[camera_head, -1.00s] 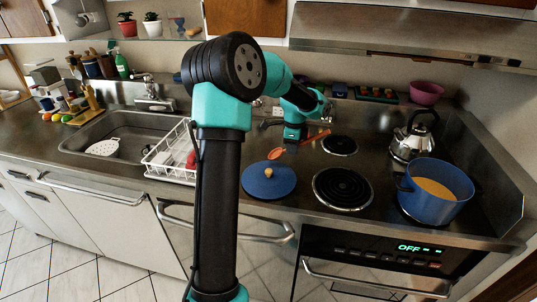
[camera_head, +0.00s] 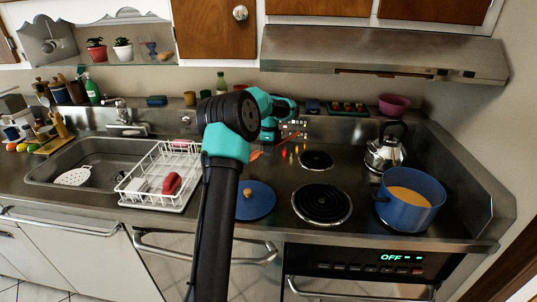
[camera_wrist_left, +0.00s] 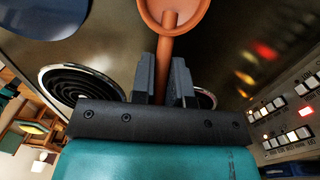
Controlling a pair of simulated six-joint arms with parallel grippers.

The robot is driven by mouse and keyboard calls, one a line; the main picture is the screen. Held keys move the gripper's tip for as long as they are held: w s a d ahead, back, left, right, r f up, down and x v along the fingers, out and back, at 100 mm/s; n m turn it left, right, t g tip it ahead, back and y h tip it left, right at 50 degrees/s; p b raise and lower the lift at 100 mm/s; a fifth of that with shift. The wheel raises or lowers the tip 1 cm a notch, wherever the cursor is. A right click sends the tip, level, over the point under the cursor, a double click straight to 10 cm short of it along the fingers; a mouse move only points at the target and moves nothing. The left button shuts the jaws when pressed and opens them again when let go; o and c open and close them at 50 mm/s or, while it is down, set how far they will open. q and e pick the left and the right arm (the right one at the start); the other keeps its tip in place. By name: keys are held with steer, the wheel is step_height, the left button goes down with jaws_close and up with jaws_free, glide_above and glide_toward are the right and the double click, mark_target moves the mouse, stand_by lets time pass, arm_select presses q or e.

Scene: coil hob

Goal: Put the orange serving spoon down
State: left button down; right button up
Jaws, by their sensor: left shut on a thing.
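The orange serving spoon (camera_head: 255,155) shows in the head view behind the blue lid, near the back panel. Its bowl (camera_wrist_left: 172,14) is at the top of the left wrist view, and its handle runs down between the two dark fingers. My left gripper (camera_wrist_left: 164,78) is shut on this handle. In the head view the left gripper (camera_head: 268,139) is at the back of the counter, left of the rear coil. I cannot tell how high the spoon is above the counter. My right gripper is not in view.
The blue lid (camera_head: 257,203) lies left of the front coil (camera_head: 322,203). The rear coil (camera_head: 316,160), a kettle (camera_head: 384,155) and a blue pot (camera_head: 410,211) are to the right. A white dish rack (camera_head: 150,190) stands left. Bare counter shows between lid and rear coil.

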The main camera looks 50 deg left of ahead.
arm_select(q)
steer(key=shift+w+a+f, duration=0.15)
steer(key=shift+w+a, duration=0.7)
steer(key=shift+a, duration=0.15)
steer(key=shift+w+a+f, duration=0.15)
steer(key=shift+a, duration=0.05)
steer(key=shift+f, duration=1.6)
steer(key=shift+f, duration=0.15)
steer(key=c, duration=1.1)
jaws_free()
step_height(320, 180, up, 8)
steer(key=shift+w, duration=0.15)
